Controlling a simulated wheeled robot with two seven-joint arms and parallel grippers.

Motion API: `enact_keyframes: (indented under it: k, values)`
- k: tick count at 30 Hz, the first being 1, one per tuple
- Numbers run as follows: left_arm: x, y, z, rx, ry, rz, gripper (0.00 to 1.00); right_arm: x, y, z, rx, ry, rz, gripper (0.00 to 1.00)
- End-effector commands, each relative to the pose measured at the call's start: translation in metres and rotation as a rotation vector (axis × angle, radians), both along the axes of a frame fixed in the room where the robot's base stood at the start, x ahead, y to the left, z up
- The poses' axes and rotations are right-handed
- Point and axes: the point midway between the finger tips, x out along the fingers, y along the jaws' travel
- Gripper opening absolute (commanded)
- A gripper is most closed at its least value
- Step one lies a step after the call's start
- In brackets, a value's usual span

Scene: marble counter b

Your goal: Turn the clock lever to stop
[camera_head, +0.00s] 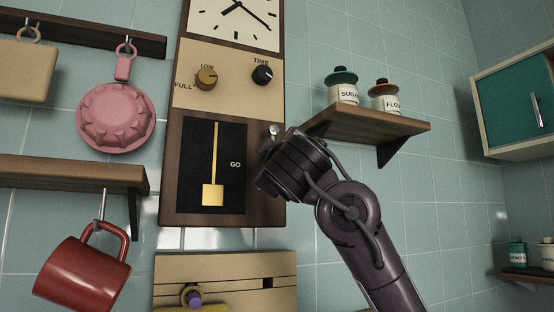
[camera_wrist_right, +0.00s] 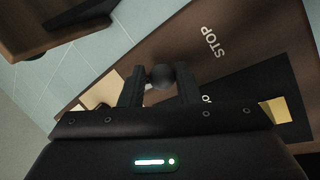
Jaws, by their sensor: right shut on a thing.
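The wall clock (camera_head: 170,150) has a dark wooden lower case with a black window, a gold pendulum (camera_head: 213,193) and a GO label (camera_head: 235,164). The clock lever's silver ball end (camera_head: 273,130) shows at the right of the case, just above my right gripper (camera_head: 268,150). In the right wrist view the ball end of the lever (camera_wrist_right: 161,76) is between the two fingers of my right gripper (camera_wrist_right: 161,90), which is shut on the lever. A STOP label (camera_wrist_right: 214,42) is on the case beside it. The lever's shaft is mostly hidden. My left gripper is out of view.
A wooden shelf (camera_head: 400,126) with a sugar jar (camera_head: 342,90) and a flour jar (camera_head: 385,101) is close to the right of my right gripper. A red mug (camera_head: 80,275) and a pink pan-like item (camera_head: 115,117) hang at the left.

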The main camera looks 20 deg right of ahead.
Motion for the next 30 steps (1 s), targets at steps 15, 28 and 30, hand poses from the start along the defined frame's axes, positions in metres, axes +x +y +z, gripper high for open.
enact_keyframes:
  k: [15, 28, 30]
  values:
    - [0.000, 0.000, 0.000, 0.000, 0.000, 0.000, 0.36, -0.001, 0.000, 0.001, 0.001, -0.003, 0.001, 0.51]
    - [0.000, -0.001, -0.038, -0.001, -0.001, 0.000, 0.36, -0.056, 0.014, -0.020, 0.001, -0.006, 0.004, 0.51]
    - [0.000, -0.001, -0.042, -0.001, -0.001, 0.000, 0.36, -0.064, 0.016, -0.021, -0.001, -0.007, 0.004, 0.51]
